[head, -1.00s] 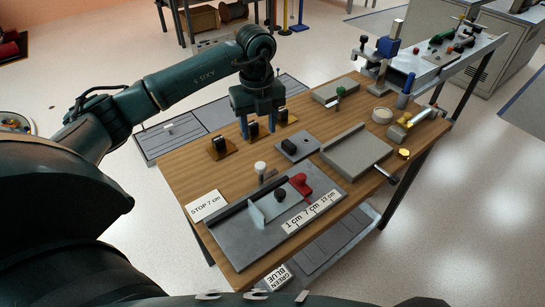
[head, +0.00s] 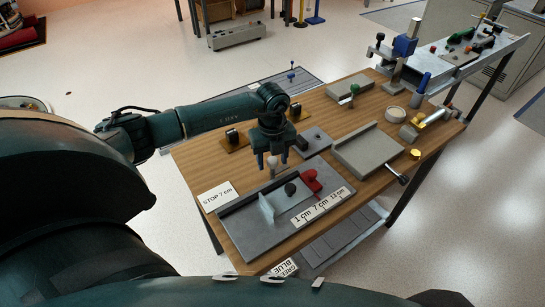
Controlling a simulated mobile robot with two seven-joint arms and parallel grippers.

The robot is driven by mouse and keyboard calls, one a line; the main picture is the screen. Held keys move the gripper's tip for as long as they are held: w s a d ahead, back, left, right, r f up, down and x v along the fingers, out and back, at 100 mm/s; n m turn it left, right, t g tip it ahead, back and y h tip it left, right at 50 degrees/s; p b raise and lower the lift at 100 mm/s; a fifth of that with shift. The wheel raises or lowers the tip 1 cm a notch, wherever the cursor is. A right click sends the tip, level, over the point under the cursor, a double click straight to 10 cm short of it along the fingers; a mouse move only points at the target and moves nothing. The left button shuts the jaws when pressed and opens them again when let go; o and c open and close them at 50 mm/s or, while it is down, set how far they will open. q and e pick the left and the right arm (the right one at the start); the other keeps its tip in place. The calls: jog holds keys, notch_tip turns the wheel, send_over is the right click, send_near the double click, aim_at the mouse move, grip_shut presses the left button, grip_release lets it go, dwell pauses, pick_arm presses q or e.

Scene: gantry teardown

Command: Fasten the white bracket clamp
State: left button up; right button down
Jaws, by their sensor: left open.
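A grey metal plate (head: 240,228) with a raised back fence lies at the near side of the wooden table. On it stand a pale white bracket (head: 267,206), a black knob (head: 290,188) and a red clamp piece (head: 311,182). A small post with a white cap (head: 272,162) rises at the fence. My left gripper (head: 271,159) points down, open, with its fingers either side of the white cap in the picture. I cannot tell whether they touch it. My right gripper is out of view.
A label reading "STOP 7 cm" (head: 217,196) lies left of the plate, and a distance scale (head: 322,206) lies along its right edge.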

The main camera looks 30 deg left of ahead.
pick_arm(q)
jog(key=c, duration=1)
